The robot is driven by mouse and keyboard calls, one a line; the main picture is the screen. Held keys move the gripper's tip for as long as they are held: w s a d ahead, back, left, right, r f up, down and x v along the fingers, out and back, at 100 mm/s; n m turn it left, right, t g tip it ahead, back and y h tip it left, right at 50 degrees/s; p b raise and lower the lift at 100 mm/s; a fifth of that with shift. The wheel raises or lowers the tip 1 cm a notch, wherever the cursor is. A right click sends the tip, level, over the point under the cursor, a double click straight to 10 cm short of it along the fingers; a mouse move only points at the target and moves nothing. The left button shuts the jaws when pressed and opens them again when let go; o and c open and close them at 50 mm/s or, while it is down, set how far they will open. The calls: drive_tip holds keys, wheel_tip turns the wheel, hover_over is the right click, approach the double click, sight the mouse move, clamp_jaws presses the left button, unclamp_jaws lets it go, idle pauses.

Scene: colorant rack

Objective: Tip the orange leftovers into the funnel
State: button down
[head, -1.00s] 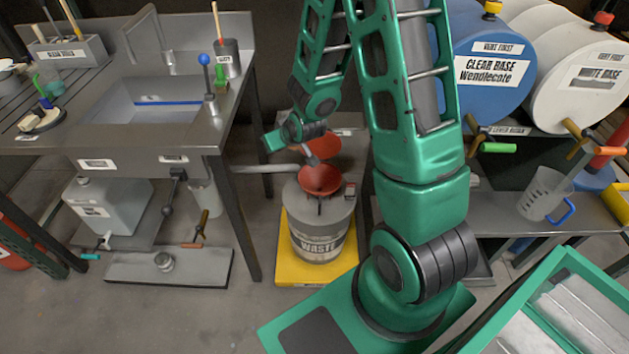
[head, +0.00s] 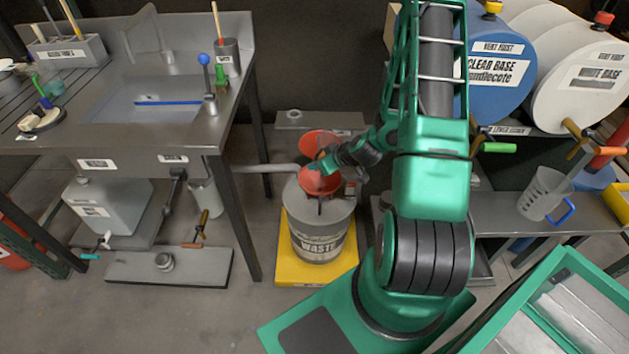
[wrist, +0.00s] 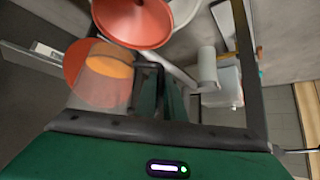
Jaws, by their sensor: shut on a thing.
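A red-orange funnel (head: 322,184) sits on top of the grey drum labelled WASTE (head: 318,238), with its raised red lid (head: 318,140) behind. The funnel (wrist: 132,18) also shows at the top of the wrist view. My gripper (head: 322,165) is over the funnel in the head view. In the wrist view, my gripper (wrist: 160,88) is shut on the dark handle of a clear cup (wrist: 100,92). Orange contents (wrist: 110,68) show inside the cup, towards the end near the funnel. The cup's exact tilt is hard to tell, and no pouring stream is visible.
The drum stands on a yellow platform (head: 290,268) beside the sink bench (head: 200,140). A shelf (head: 495,208) with a clear jug (head: 540,194) is at the right. A green-edged cart (head: 545,275) is at the front right.

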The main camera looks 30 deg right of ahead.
drive_tip(key=s+d+f+n, duration=0.1)
drive_tip(key=s+d+f, duration=0.3)
drive_tip(key=d, duration=0.5)
drive_tip(key=shift+s+f+y, duration=0.4)
drive_tip(key=shift+s, duration=0.3)
drive_tip(key=shift+a+f, duration=0.1)
drive_tip(key=shift+a, duration=0.05)
drive_tip(key=a+f+g+h+p, duration=0.1)
drive_tip(key=h, duration=0.1)
drive_tip(key=w+f+n+g+h+p, duration=0.1)
drive_tip(key=g+h, duration=0.1)
drive_tip(key=a+f+n+g+h, duration=0.1)
drive_tip(key=h, duration=0.1)
drive_tip(key=shift+w+a+f+p, duration=0.2)
drive_tip(key=shift+a+f+p, duration=0.15)
drive_tip(key=shift+p, duration=0.05)
drive_tip(key=shift+f+n+g+h+p, duration=0.25)
drive_tip(key=shift+n+g+h+p, duration=0.05)
drive_tip(key=shift+g+h+p, duration=0.1)
